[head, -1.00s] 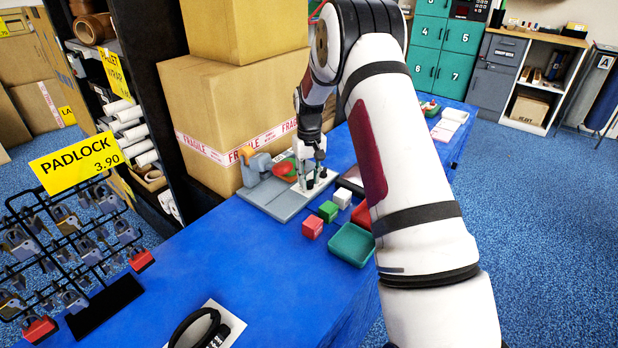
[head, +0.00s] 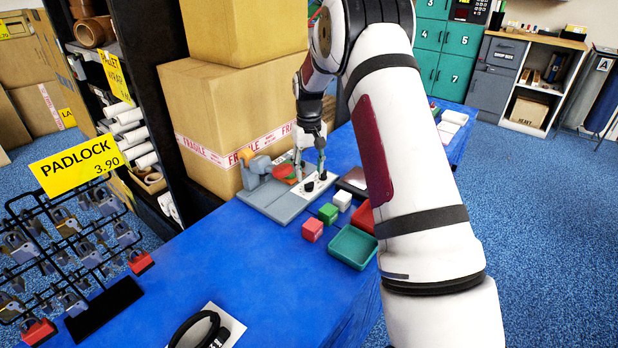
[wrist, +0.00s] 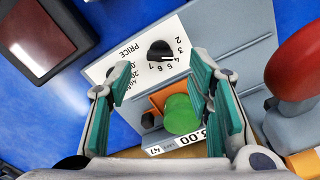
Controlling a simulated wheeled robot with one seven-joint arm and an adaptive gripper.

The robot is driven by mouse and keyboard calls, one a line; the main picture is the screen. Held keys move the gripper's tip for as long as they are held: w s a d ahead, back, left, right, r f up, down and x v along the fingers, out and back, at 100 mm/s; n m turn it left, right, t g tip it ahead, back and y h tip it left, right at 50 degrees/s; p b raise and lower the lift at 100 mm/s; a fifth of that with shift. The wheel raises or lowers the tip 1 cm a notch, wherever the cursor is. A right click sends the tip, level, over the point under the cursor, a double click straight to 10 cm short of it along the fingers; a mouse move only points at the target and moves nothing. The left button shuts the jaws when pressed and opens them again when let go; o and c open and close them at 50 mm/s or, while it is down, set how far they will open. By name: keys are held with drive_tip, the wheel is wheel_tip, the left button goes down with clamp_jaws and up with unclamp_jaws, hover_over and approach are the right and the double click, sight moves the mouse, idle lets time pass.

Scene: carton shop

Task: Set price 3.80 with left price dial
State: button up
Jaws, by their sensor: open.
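The price machine (head: 272,204) is a grey block with a white price plate (wrist: 118,70) on the blue table. A black dial (wrist: 160,50) with numbers around it shows in the wrist view; its pale mark seems to point near 3 or 4. I cannot tell surely which dial is the left one.
A red (head: 312,231), a green (head: 328,213) and a white cube (head: 342,200) stand near the machine, beside a green tray (head: 354,247) and a red tray (head: 363,217). Cartons (head: 225,110) rise close behind. The table front is mostly clear.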

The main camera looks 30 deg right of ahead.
sight(309, 183)
wheel_tip(309, 183, up, 8)
drive_tip(key=shift+f, duration=0.15)
idle(0.6)
drive_tip(key=s+a+r, duration=0.6)
drive_tip(key=s+r, duration=0.2)
drive_tip(key=s, duration=0.2)
drive_tip(key=s+a+r, duration=0.7)
drive_tip(key=s+r, duration=0.1)
drive_tip(key=s, duration=0.3)
drive_tip(key=s+a+f+n+t, duration=0.1)
drive_tip(key=s+a+f, duration=0.15)
drive_tip(key=s, duration=0.95)
drive_tip(key=s+a+f+n+t, duration=0.1)
drive_tip(key=s+a+f, duration=0.15)
drive_tip(key=s, duration=0.95)
wheel_tip(309, 183, up, 14)
drive_tip(key=t+p, duration=0.2)
drive_tip(key=p, duration=1)
drive_tip(key=shift+w, duration=0.15)
